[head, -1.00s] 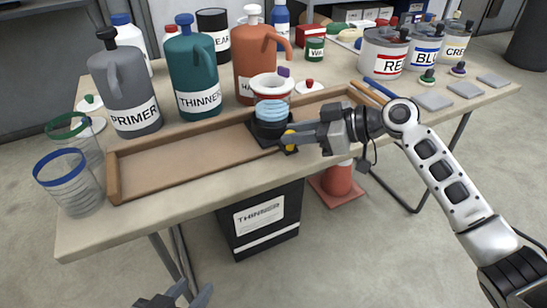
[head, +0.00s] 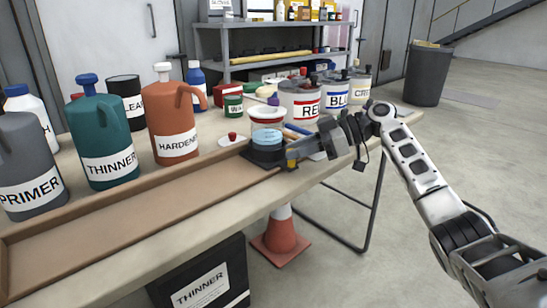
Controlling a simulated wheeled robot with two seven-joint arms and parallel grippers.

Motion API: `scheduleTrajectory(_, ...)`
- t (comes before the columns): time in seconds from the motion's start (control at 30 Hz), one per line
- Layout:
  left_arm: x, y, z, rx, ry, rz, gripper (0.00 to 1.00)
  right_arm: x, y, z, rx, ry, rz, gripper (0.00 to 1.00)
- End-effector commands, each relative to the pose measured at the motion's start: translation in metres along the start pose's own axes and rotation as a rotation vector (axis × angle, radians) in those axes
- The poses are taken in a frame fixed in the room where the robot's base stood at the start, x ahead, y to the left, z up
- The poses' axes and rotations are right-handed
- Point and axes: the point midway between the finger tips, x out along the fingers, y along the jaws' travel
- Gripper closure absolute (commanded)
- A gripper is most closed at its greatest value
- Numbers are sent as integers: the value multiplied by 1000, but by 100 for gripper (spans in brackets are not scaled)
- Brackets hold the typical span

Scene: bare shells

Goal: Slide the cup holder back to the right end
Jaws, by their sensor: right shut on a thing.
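The cup holder (head: 266,158) is a black base carrying light-blue cups (head: 266,138), with a white, red-banded piece (head: 267,113) that appears stacked above them. It sits inside the long brown wooden tray (head: 130,228), near the tray's far right part. My left gripper is not in view.
Primer (head: 28,170), thinner (head: 103,145) and hardener (head: 172,120) jugs stand behind the tray. A white lid (head: 233,139) with a red knob lies behind it. Paint cans (head: 301,100) stand beyond the holder. The tray left of the holder is empty. An orange cone (head: 281,238) stands on the floor.

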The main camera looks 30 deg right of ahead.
Motion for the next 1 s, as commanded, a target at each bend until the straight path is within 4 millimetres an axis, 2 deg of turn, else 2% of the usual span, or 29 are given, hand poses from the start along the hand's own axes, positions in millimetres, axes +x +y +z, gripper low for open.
scheduleTrajectory(0.1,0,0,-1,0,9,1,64,-7,4,3,4,-2,12,100)
scheduleTrajectory(0.43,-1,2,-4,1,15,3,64,-10,6,4,4,-5,19,100)
scheduleTrajectory(0.47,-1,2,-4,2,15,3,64,-10,6,4,4,-5,20,69)
scheduleTrajectory(0.5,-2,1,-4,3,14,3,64,-9,6,4,4,-5,19,58)
scheduleTrajectory(0.53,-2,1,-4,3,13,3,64,-8,5,4,4,-4,17,55)
scheduleTrajectory(0.83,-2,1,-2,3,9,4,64,-8,4,2,3,-2,10,55)
scheduleTrajectory(1.0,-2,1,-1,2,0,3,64,-26,4,2,3,-4,11,55)
